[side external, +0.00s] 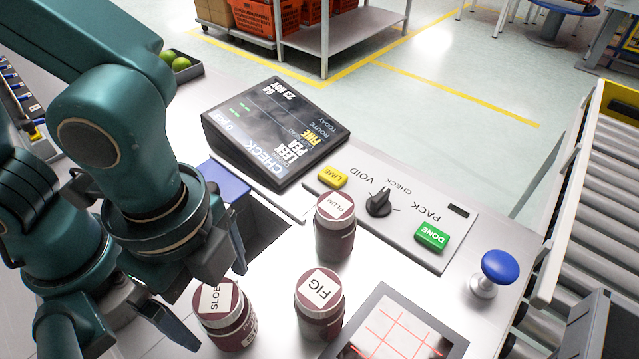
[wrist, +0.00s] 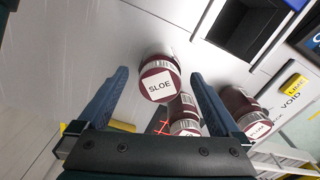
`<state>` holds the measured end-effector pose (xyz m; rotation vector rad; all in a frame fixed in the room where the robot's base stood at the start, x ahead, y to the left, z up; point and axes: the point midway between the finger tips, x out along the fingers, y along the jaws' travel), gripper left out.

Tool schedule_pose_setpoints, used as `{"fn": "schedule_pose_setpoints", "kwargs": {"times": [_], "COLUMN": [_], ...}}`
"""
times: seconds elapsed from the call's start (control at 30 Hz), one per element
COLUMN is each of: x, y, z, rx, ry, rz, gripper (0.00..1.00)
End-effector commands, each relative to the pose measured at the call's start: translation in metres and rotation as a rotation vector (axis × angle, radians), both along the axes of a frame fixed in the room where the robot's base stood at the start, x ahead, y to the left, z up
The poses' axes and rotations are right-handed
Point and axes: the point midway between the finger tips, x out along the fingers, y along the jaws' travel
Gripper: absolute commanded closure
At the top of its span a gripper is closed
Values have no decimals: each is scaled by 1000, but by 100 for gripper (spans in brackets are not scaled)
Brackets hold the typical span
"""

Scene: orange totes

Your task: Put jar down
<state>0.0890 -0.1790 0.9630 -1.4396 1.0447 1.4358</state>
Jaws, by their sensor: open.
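Three dark red jars with white lid labels stand upright on the pale worktop. The SLOE jar (side external: 226,318) is at the front left, the FIG jar (side external: 319,306) is to its right, and the PLUM jar (side external: 335,228) stands behind, near the control panel. My gripper (side external: 208,302) is open, its fingers on either side of the SLOE jar in the side view. In the wrist view the SLOE jar (wrist: 159,80) shows between the open fingers of my gripper (wrist: 160,85), with visible gaps. The FIG jar (wrist: 185,118) is partly hidden, and the PLUM jar (wrist: 243,108) is outside the right finger.
A black screen (side external: 275,133) stands behind. The control panel (side external: 400,222) holds a yellow LIME button, a knob and a green DONE button. A blue plunger button (side external: 497,267) is at right. A scale-like plate with a red grid (side external: 395,335) is in front. A rectangular opening (side external: 262,228) lies left of PLUM.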

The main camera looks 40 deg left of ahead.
Motion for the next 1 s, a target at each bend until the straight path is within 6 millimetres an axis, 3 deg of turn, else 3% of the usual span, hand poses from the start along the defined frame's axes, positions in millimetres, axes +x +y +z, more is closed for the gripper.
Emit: {"fn": "schedule_pose_setpoints", "kwargs": {"times": [0.2, 0.43, 0.53, 0.67, 0.8, 1.0], "x": [1, 2, 10, 33, 55, 67], "y": [-1, 1, 9, 35, 74, 119], "z": [36, 53, 58, 68, 77, 83], "rx": [-5, -4, -28, -100, -186, -273], "ry": [-4, -3, -24, -92, -200, -349], "rz": [0, 13, 96, 343, 682, 1064], "gripper": [0, 0, 0, 0, 0, 0]}}
